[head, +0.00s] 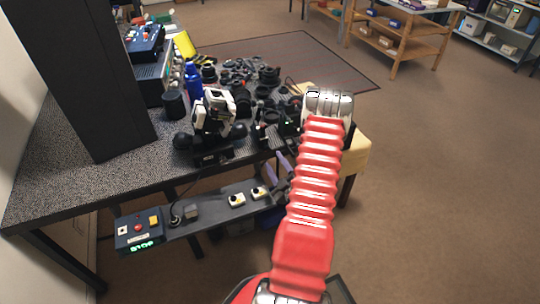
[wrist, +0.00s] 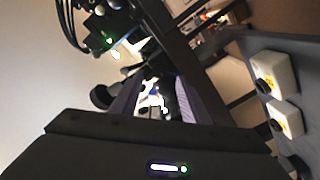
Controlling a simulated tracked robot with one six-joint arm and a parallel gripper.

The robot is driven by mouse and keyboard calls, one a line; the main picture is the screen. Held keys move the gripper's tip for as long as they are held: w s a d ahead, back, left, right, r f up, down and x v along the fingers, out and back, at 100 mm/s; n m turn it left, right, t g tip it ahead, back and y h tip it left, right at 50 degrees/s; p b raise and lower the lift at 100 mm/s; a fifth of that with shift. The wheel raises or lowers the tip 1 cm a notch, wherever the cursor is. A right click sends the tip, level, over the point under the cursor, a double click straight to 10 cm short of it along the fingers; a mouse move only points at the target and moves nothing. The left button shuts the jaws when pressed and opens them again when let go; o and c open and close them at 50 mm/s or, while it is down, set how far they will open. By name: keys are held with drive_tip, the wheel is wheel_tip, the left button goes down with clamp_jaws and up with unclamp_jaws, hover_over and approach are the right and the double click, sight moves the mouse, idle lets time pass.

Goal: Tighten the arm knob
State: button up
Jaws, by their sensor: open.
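My gripper (head: 284,161) is at the table's front edge in the head view, to the right of a black-and-white device (head: 213,108) and apart from it. In the wrist view my gripper (wrist: 156,86) has its two purple-grey fingers spread, with no object clearly held. I cannot tell which one is the arm knob. A round dark part (wrist: 101,97) shows left of the fingers in the wrist view.
A low grey shelf (head: 210,203) in front of the table holds two white boxes with black knobs (head: 237,200) and a control box (head: 139,231) with a green display. Many black lens parts (head: 240,72) crowd the table. A dark column (head: 85,75) stands left. The table's front left is clear.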

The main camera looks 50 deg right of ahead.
sight(268, 151)
drive_tip(key=shift+x, duration=2.6)
drive_tip(key=shift+c, duration=0.3)
drive_tip(key=c, duration=1)
